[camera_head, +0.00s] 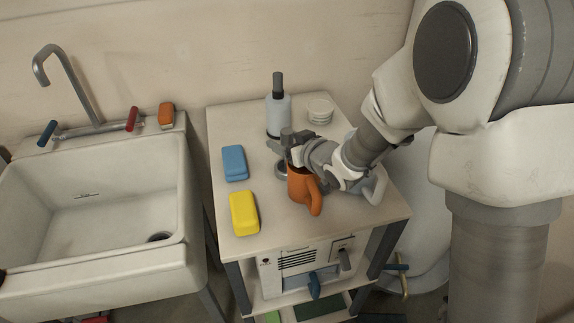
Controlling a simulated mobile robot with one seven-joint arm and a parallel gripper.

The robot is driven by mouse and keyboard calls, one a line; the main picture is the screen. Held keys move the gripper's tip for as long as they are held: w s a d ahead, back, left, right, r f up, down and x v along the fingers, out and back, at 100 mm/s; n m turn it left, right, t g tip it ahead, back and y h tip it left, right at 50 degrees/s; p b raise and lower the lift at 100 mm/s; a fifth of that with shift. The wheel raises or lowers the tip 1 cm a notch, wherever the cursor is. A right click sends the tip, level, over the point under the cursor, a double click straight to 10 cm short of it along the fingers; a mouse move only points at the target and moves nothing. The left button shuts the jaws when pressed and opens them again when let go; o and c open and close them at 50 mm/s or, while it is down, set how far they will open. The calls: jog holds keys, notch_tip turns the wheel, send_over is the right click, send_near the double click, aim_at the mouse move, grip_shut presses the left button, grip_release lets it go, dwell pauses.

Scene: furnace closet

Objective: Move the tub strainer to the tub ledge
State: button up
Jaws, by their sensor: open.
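A small grey metal piece (281,170), which looks like the tub strainer, lies on the white cart top just behind and left of an orange mug. Only part of it shows. My gripper (284,146) is open and reaches in from the right over the cart, above and very close to this piece. The gripper partly covers it, and I cannot tell whether the fingers touch it. The white tub (95,215) stands at the left. Its back ledge (90,143) carries the faucet and an orange sponge (166,115) at its right end.
The cart top (217,120) also holds a blue sponge (234,163), a yellow sponge (244,213), a spray-like bottle (279,112), stacked white dishes (320,110) and the orange mug (303,189) under my wrist. A white mug (375,187) is partly hidden. The faucet (75,85) rises above the tub.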

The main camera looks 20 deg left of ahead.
grip_shut()
dwell(0.3)
dwell(1.1)
